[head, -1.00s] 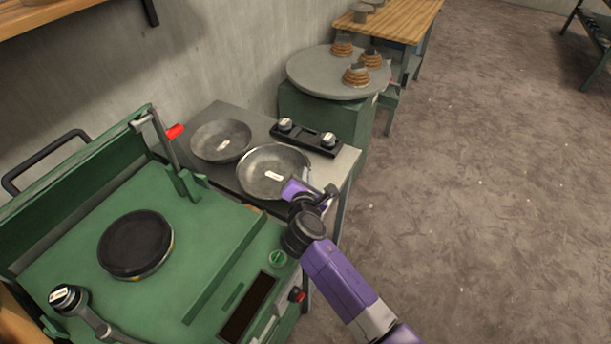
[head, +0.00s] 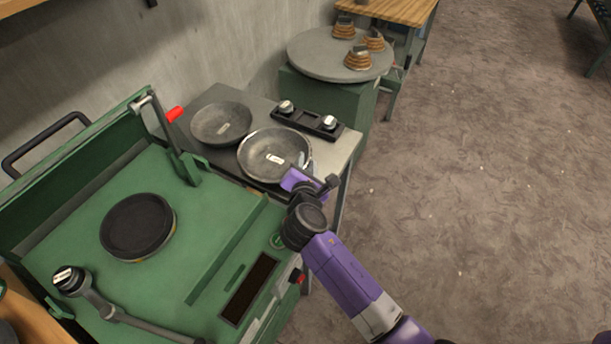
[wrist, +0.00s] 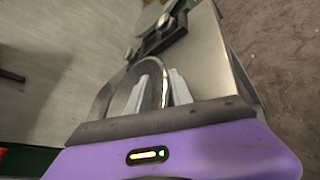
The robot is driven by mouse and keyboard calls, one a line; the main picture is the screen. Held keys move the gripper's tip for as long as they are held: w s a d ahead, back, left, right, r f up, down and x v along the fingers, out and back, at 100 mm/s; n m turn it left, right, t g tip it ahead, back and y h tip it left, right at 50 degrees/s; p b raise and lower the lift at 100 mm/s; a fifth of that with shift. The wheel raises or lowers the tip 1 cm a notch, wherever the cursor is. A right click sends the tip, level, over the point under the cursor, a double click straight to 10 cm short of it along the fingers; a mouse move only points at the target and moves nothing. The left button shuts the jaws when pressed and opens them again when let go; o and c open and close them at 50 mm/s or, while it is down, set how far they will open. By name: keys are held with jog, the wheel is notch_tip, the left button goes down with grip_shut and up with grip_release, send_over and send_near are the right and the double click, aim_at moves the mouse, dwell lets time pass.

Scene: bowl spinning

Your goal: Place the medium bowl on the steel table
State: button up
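Two grey metal bowls sit on the grey table beside the green machine. The front bowl (head: 262,146) carries a small white label; its print is too small to read. The back bowl (head: 221,123) is slightly smaller and stands to its left. My gripper (head: 304,162) is at the right rim of the front bowl. In the wrist view, the two pale fingers of my gripper (wrist: 163,82) stand on either side of the bowl's rim. Whether they press on it is not clear. The bowl appears to rest on the table (head: 345,145).
The green machine (head: 225,225) with a dark round plate (head: 138,227) and raised lever fills the left. A black two-knob panel (head: 307,121) lies behind the bowls. A round grey table (head: 310,55) holds several stacked rings with grey tops. Open floor lies to the right.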

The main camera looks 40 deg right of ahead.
jog(key=v, duration=0.9)
jog(key=shift+b, duration=0.3)
jog(key=shift+w+a+r+m, duration=0.1)
jog(key=shift+w+a+m, duration=0.15)
jog(key=shift+m, duration=0.15)
jog(key=w+a+r+m+t+y, duration=0.2)
jog(key=a+m+t+y, duration=0.1)
jog(key=a, duration=0.2)
jog(key=s+a+m+t+y, duration=0.2)
jog(key=s+a+m+y, duration=0.35)
jog(key=s, duration=0.25)
jog(key=s+r+m, duration=0.1)
jog(key=s+m, duration=0.2)
jog(key=s, duration=0.5)
jog(key=s+r+m, duration=0.2)
jog(key=s+m, duration=0.2)
jog(key=s, duration=0.5)
jog(key=s+r+m+y, duration=0.1)
jog(key=s+m, duration=0.3)
jog(key=s, duration=0.5)
jog(key=shift+r+b, duration=0.4)
